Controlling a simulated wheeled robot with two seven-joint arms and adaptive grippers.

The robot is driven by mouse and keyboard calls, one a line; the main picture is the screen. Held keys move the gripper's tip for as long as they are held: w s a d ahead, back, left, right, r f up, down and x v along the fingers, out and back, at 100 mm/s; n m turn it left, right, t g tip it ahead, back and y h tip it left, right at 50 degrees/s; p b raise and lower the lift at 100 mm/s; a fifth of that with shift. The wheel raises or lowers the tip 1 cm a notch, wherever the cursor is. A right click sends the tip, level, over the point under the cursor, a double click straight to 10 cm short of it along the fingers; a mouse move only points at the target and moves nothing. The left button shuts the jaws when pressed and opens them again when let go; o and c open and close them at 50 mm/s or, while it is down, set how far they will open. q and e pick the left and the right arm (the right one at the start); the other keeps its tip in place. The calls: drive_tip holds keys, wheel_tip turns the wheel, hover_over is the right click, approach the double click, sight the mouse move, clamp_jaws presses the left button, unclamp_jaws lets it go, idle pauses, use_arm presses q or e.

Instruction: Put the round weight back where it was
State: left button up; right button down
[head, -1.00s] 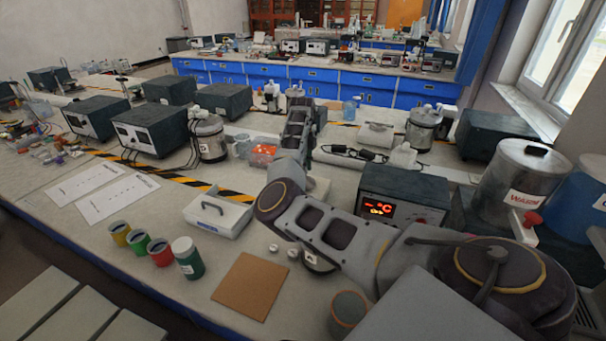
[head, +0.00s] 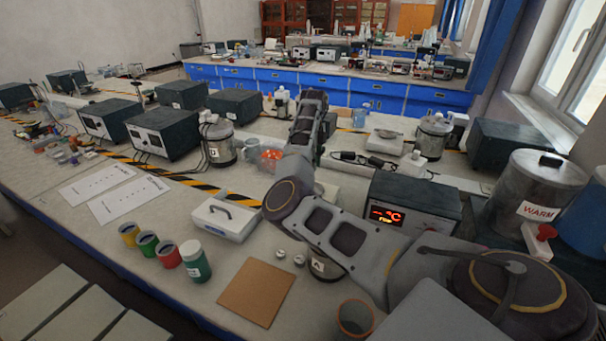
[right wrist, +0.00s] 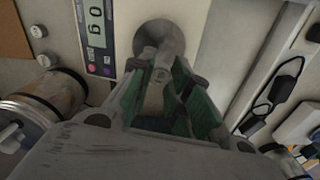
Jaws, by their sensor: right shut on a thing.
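My right gripper (right wrist: 158,66) shows in the right wrist view with green-lined fingers closed around a small grey metal piece, which looks like the round weight (right wrist: 156,76). It is partly hidden by the fingers. The fingertips are over the round grey pan (right wrist: 156,30) of a pale scale, whose display (right wrist: 96,22) reads 0 g. I cannot tell whether the weight touches the pan. In the head view my right arm hides the scale (head: 326,190) in part and the fingertips. Two small silvery round pieces (head: 281,253) (head: 299,259) stand on the bench. My left gripper is out of view.
A brown square mat (head: 256,291) lies near the front edge, beside several coloured jars (head: 196,262). A white handled box (head: 226,218) stands behind them. A dark heater unit (head: 412,206) with a red display is right of the scale. A cable (right wrist: 270,95) lies past the scale.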

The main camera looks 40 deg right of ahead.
drive_tip(key=shift+a+p, duration=0.15)
drive_tip(key=shift+p, duration=0.3)
drive_tip(key=shift+s+a+f+n+p, duration=0.15)
drive_tip(key=shift+a+n+p, duration=0.2)
drive_tip(key=shift+p, duration=0.2)
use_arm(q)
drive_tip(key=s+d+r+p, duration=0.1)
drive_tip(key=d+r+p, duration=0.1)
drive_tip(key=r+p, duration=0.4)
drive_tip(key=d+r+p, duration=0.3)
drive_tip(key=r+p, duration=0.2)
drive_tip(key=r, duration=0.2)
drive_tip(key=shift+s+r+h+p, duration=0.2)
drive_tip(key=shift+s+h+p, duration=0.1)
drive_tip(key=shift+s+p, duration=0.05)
use_arm(e)
drive_tip(key=s+a+f+n, duration=0.2)
drive_tip(key=a, duration=0.6)
drive_tip(key=s+a+f+n, duration=0.2)
drive_tip(key=a+n, duration=0.1)
drive_tip(key=a, duration=0.6)
drive_tip(key=s+a+f+n, duration=0.2)
drive_tip(key=a+f+n, duration=0.1)
drive_tip(key=a, duration=0.6)
drive_tip(key=shift+a, duration=0.25)
drive_tip(key=shift+n, duration=0.25)
drive_tip(key=shift+f, duration=0.15)
